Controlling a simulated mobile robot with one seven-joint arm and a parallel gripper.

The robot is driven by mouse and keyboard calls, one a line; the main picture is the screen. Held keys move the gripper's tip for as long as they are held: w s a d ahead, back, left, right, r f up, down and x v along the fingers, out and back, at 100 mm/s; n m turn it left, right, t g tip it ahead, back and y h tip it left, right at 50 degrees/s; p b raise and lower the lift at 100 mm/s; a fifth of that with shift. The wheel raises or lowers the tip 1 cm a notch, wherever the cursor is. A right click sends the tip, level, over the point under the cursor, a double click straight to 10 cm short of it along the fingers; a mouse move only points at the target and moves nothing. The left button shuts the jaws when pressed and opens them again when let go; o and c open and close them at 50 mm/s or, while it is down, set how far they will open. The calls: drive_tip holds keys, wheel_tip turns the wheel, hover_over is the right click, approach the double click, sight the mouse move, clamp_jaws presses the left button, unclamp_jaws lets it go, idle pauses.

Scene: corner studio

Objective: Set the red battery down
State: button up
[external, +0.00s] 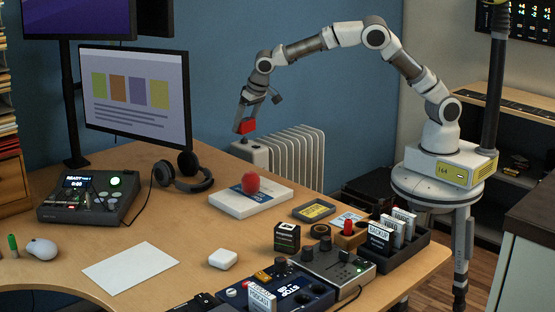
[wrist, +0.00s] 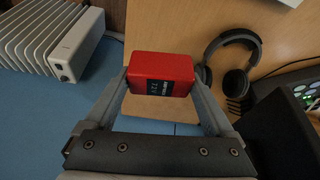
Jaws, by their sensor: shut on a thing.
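The red battery (wrist: 161,72) is a red box with a small dark label. My gripper (wrist: 163,88) is shut on it, one finger on each side, in the wrist view. In the external view the red battery (external: 245,126) hangs under my gripper (external: 248,117), in front of the blue wall at the far side of the desk. In the wrist view it covers part of a wooden desk edge below it. How high it is above that edge I cannot tell.
A white radiator (external: 290,155) stands behind the desk (external: 150,225). A monitor (external: 135,95) stands left. Blank paper (external: 130,266) lies in front. Several devices crowd the right side.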

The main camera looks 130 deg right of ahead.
drive_tip(key=w+a+r+n+t+y+p, duration=0.1)
drive_tip(key=w+a+n+t+y, duration=0.3)
drive_tip(key=w+a+n, duration=1.45)
drive_tip(key=w+a+f, duration=0.3)
drive_tip(key=w+a+f+m+b, duration=0.1)
drive_tip(key=w+a+f, duration=0.2)
drive_tip(key=a+f, duration=0.1)
drive_tip(key=w+a+f+m, duration=0.1)
drive_tip(key=w+a+f, duration=0.1)
drive_tip(key=a+f, duration=0.2)
drive_tip(key=shift+w+a+f+m+y, duration=0.2)
drive_tip(key=shift+w+m+y, duration=0.1)
drive_tip(key=shift+w, duration=0.1)
drive_tip(key=shift+w+a+f, duration=0.25)
drive_tip(key=shift+f+b, duration=0.55)
drive_tip(key=shift+f, duration=1.3)
drive_tip(key=shift+f, duration=0.1)
